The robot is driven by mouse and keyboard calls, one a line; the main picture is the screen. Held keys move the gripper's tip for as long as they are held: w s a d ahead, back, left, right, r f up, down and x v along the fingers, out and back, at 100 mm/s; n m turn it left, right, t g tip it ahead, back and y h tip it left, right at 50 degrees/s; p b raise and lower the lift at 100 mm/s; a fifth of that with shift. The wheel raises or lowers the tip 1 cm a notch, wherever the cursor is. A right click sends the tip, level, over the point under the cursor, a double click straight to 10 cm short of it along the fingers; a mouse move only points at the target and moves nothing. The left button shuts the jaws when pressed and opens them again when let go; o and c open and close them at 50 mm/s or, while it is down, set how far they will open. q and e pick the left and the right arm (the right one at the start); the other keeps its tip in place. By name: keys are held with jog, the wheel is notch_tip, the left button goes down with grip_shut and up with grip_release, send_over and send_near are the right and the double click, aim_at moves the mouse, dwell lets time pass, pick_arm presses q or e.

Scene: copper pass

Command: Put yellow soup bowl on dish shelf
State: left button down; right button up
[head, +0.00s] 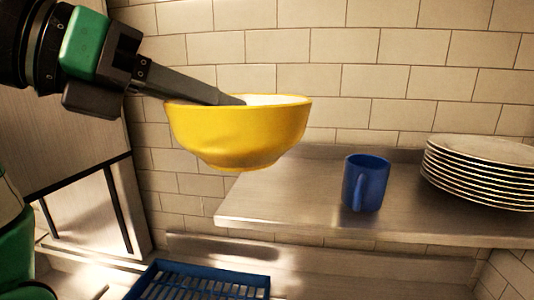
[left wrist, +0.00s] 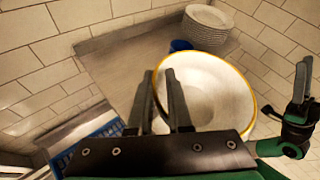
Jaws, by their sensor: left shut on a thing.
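The yellow soup bowl (head: 240,135) hangs upright in the air, with a white inside (left wrist: 215,85) seen in the left wrist view. My left gripper (head: 238,100) is shut on its rim, with one finger inside the bowl and one outside; the fingers also show in the left wrist view (left wrist: 158,76). The steel dish shelf (head: 290,205) is below the bowl, which appears above the shelf's left end with a gap. My right gripper (left wrist: 302,85) shows at the right edge of the left wrist view, apart from the bowl; its jaw opening is unclear.
A blue mug (head: 366,183) stands mid-shelf, and a stack of white plates (head: 478,172) stands at its right. The left part of the shelf is clear. A blue slatted rack (head: 200,283) is lower down, and a tiled wall (head: 340,50) is behind.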

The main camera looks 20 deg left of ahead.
pick_arm(q)
jog(key=w+f+p, duration=0.2)
jog(key=w+f, duration=0.1)
jog(key=w, duration=0.1)
jog(key=w+a+f+p, duration=0.1)
jog(key=w+f+p, duration=0.1)
jog(key=w, duration=0.2)
jog(key=w+f+p, duration=0.2)
jog(key=w+f, duration=0.1)
jog(key=w, duration=0.1)
jog(key=shift+a+f, duration=0.25)
jog(key=shift+f, duration=0.1)
jog(key=f, duration=0.3)
jog(key=shift+w, duration=0.2)
jog(key=shift+f, duration=0.3)
pick_arm(e)
notch_tip(320, 180, up, 8)
jog(key=shift+r, duration=0.1)
pick_arm(q)
jog(key=shift+f, duration=0.15)
jog(key=c, duration=0.8)
grip_release()
jog(key=shift+c, duration=0.2)
